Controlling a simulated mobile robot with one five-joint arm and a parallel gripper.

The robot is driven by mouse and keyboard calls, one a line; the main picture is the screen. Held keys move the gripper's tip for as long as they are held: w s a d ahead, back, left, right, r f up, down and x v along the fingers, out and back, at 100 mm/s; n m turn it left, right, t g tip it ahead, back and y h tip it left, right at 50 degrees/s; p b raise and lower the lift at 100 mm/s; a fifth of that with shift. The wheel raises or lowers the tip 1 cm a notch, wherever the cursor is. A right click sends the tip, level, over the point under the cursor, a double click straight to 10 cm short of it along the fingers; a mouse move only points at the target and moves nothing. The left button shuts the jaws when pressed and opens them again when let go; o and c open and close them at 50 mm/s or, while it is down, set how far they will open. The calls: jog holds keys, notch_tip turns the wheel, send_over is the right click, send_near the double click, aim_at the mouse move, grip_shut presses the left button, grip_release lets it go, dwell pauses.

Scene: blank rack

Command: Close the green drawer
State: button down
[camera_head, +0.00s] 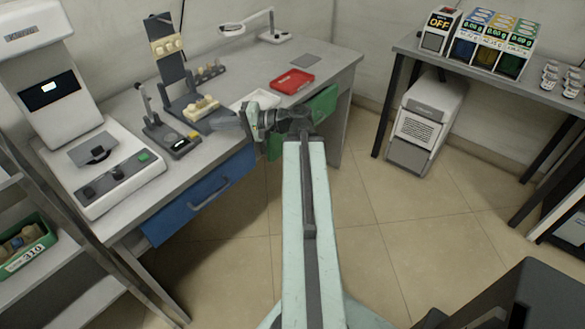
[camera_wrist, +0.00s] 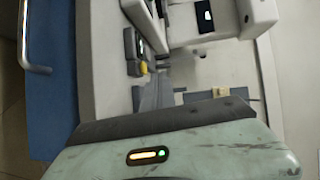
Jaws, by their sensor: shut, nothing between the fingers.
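The green drawer (camera_head: 325,103) is at the right end of the desk front in the head view. My arm and wrist cover its middle, and a strip of green shows below them. I cannot tell exactly how far its front stands out from the desk. My gripper (camera_head: 226,120) points left, above the desk's front edge, left of the green drawer. It is shut and empty. Its fingers also show in the wrist view (camera_wrist: 155,92). The green drawer does not show in the wrist view.
A blue drawer (camera_head: 205,197) with a handle is left of the green one.

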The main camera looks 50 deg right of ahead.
jog(key=s+d+f+m+t+h+b, duration=0.2)
jog(key=s+d+f+m+h+b, duration=0.15)
jog(key=s+d+f+b, duration=0.7)
jog(key=s+d+f+m+t+h+b, duration=0.25)
jog(key=s+d+f+h+b, duration=0.4)
jog(key=s+d, duration=0.65)
jog(key=w+f+y, duration=0.1)
jog(key=w, duration=1.3)
jog(key=shift+w+d+m+b, duration=0.3)
jog(key=shift+w, duration=0.05)
jog(key=shift+f+g, duration=0.1)
jog(key=shift+g, duration=0.15)
